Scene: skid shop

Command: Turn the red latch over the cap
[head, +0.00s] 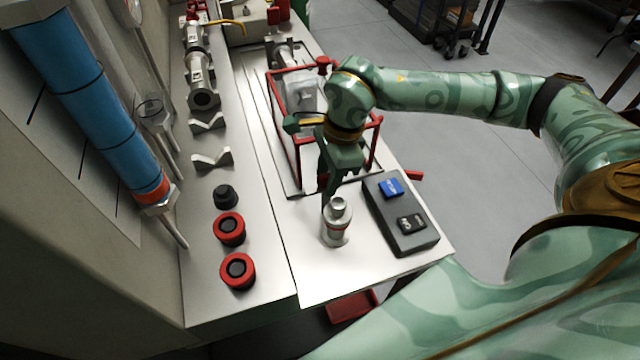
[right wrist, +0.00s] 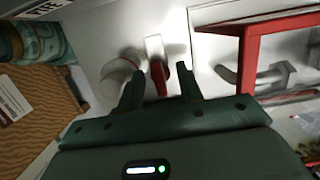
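In the right wrist view a short red latch-like piece (right wrist: 158,76) stands against a white plate (right wrist: 154,48), between the two open fingers of my right gripper (right wrist: 160,88). I see no clear contact with either finger. A pale round cap-like part (right wrist: 120,70) is just left of the fingers. I cannot tell which part is the cap. My left gripper is not in view.
A red-framed cage (head: 297,155) stands behind my right gripper; its frame shows in the wrist view (right wrist: 250,45). A dark box (head: 400,215) with blue and black pads is to the right. Red rings (head: 238,271) and a black knob (head: 225,196) line the left strip.

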